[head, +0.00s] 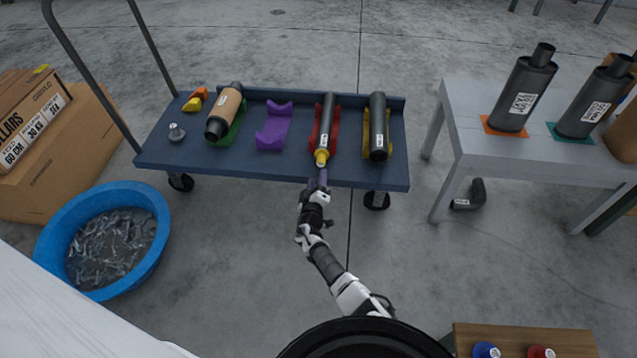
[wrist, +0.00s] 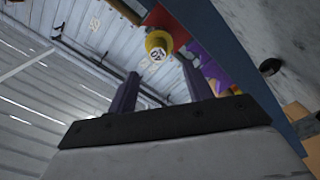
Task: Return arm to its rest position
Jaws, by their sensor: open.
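My gripper (head: 318,178) is at the front edge of the blue cart (head: 275,172), just short of a muffler (head: 326,125) with a yellow end cap (head: 321,157). This muffler lies in a red cradle (head: 313,137). In the wrist view my gripper (wrist: 160,85) has its two dark purple fingers spread apart with nothing between them. The yellow cap (wrist: 158,44) shows beyond the fingertips there. My arm stretches forward from the bottom of the head view.
The cart also holds a muffler (head: 379,124) in a yellow cradle, an empty purple cradle (head: 273,130) and a brown-wrapped muffler (head: 225,112). A blue tub (head: 48,250) stands at left. A grey table (head: 480,143) with mufflers stands at right. Floor around my arm is clear.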

